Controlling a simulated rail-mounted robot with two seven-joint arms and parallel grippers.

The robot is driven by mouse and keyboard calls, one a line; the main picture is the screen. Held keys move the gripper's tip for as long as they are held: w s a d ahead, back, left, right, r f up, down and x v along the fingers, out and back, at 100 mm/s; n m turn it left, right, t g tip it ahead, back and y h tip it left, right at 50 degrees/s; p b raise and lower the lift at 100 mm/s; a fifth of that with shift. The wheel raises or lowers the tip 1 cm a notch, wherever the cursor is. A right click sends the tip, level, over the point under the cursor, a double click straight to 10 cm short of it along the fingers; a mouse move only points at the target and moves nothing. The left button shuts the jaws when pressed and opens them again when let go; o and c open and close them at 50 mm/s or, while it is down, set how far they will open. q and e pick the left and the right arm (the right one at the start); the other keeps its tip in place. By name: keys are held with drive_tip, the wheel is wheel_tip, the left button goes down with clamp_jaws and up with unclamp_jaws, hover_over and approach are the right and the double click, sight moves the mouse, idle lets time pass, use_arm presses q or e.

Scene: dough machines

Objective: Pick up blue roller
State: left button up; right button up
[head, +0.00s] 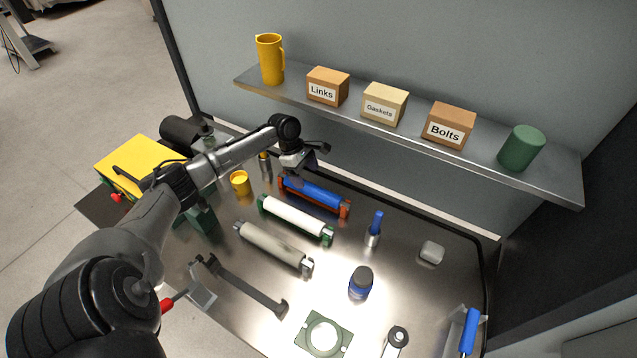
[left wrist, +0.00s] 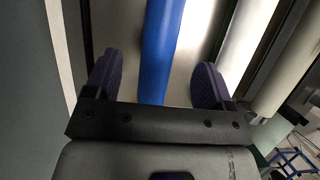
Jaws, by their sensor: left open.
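The blue roller (head: 315,193) lies in an orange-red holder (head: 346,210) at the back of the metal table, the farthest of the three rollers. My left gripper (head: 303,165) is above its left end. In the left wrist view, the blue roller (left wrist: 162,45) runs lengthwise between the two dark fingers of my open left gripper (left wrist: 156,70), with a gap on each side. The fingers look apart from it, and I cannot tell how far above it they are. My right gripper is not in view.
A white roller (head: 290,216) and a grey roller (head: 272,246) lie in front of the blue one. A yellow cup (head: 240,182) stands at left. The shelf (head: 410,138) with a pitcher and boxes overhangs behind. A blue-handled tool (head: 374,228) stands at right.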

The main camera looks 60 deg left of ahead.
sight(312, 186)
use_arm(q)
drive_tip(key=shift+w+d+f, duration=0.1)
drive_tip(key=shift+d+f, duration=0.05)
drive_tip(key=shift+f, duration=0.35)
drive_tip(key=shift+d+f, duration=0.45)
drive_tip(key=shift+f, duration=0.3)
drive_tip(key=b+x, duration=0.1)
drive_tip(key=x, duration=0.3)
drive_tip(key=shift+w+d+f, duration=0.1)
drive_tip(key=shift+w, duration=0.05)
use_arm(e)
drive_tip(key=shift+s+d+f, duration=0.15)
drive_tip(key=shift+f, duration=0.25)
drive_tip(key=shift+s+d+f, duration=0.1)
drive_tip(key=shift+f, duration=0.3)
use_arm(q)
drive_tip(key=shift+c, duration=1.4)
drive_tip(key=c, duration=0.9)
drive_tip(key=shift+c, duration=0.4)
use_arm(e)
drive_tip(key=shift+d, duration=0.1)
